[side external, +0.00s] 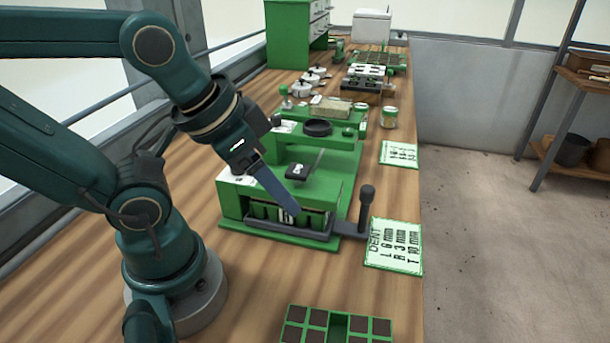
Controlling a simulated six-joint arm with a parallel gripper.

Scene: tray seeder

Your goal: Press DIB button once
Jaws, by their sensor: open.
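The green seeder machine (335,165) stands on the wooden bench. Its front has a dark slot with a white-marked plate, and I cannot read any label as DIB. A small dark pad (297,172) with white marks sits on a thin rod above the machine's bed; I cannot tell if it is the button. My gripper (291,209) hangs over the machine's front left, pointing down and to the right. One long grey-blue finger shows clearly, its tip near the front slot; contact cannot be told. The gripper is open and holds nothing visible.
A dark lever with a black knob (367,192) sticks out at the machine's right. A DENT card (394,246) lies beside it. A green cell tray (338,326) lies in front. Jars, pots and trays stand behind. Bare bench lies between machine and front tray.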

